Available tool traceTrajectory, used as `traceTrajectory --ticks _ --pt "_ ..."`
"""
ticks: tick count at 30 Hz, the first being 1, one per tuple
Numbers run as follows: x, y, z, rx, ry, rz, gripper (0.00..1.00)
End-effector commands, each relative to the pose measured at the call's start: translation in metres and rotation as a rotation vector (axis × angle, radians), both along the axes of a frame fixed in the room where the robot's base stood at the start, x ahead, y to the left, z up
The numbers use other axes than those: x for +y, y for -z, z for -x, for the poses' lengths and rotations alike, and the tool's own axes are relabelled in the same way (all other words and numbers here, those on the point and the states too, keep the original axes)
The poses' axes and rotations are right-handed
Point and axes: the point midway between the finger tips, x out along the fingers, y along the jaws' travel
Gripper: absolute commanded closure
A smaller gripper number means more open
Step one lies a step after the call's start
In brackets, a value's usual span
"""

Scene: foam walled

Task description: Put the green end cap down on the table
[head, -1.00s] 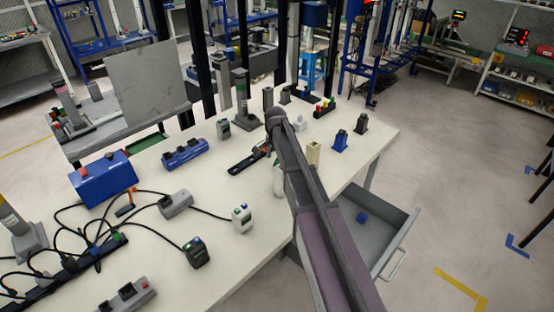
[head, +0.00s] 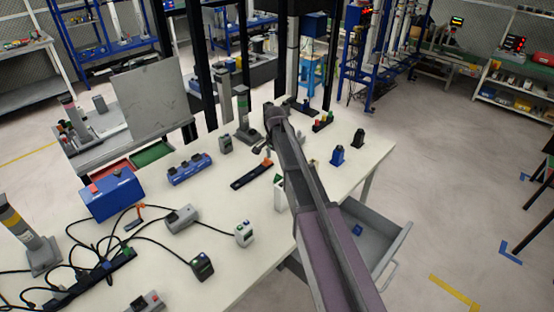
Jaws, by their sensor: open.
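My arm reaches across the white table (head: 225,240) from the lower right. My gripper (head: 259,149) shows only as a small dark shape at the arm's far end, low over the table beside a black strip with an orange part (head: 251,174). It is open; its fingertips are mostly hidden by the arm. I cannot make out the green end cap for certain. A pale piece with a green top (head: 280,194) stands partly behind the arm, but I cannot tell what it is.
A blue box (head: 111,194), a blue socket bar (head: 189,169) and cabled devices crowd the left side. A blue block (head: 337,155) and a dark block (head: 359,138) stand at the right. An open grey drawer (head: 385,255) juts out below the table's right edge.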

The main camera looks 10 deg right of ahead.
Motion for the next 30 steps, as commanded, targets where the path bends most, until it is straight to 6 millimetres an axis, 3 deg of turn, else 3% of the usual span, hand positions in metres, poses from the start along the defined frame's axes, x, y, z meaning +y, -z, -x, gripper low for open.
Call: traceTrajectory --ticks 7,30 --pt "-0.0001 -0.0132 -0.0001 0.000 0.000 0.000 0.16" --pt "-0.0004 -0.0139 0.0018 0.000 -0.004 0.000 0.16"
